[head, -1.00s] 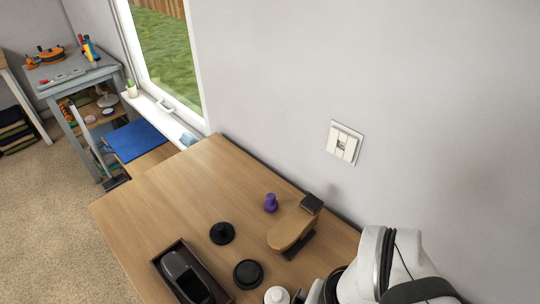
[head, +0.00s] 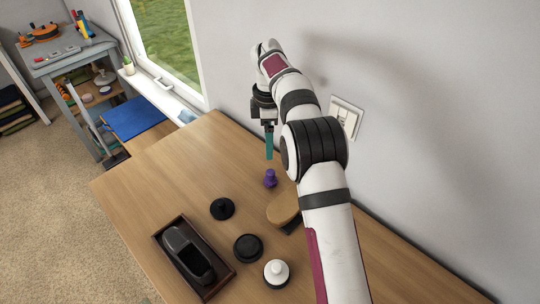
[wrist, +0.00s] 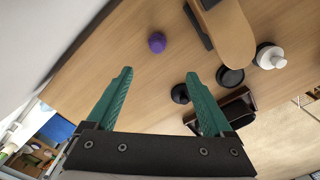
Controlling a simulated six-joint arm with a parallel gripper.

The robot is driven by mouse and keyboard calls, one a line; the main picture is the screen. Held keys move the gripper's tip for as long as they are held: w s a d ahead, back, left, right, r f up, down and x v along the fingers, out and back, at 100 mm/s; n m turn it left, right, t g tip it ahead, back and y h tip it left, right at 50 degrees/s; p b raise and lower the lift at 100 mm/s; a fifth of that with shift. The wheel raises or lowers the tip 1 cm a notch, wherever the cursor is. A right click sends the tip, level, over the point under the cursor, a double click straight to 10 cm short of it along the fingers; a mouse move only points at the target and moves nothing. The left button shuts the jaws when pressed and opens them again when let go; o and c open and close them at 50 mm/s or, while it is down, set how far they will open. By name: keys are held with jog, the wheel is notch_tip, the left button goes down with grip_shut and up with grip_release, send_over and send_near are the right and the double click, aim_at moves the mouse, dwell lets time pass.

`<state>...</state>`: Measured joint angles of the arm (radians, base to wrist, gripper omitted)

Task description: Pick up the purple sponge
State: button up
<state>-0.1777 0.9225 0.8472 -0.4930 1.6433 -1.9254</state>
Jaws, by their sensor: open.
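The gap between fingertips and sponge is hard to judge.
Two black round pieces (head: 222,208) (head: 247,248), a white-topped round piece (head: 276,272) and a dark tray (head: 217,257) holding a black object stand on the table. The wall (head: 420,100) rises close behind the sponge. The table's left part is clear.

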aim_at(270, 171)
jog(key=f, duration=1.5)
jog(key=shift+w+d+f, duration=0.2)
jog(key=shift+w+f, duration=0.1)
jog(key=shift+f, duration=0.1)
grip_shut()
notch_tip(270, 171, up, 10)
jog(key=shift+r, duration=0.1)
jog(key=c, duration=0.8)
grip_release()
jog(key=c, duration=0.5)
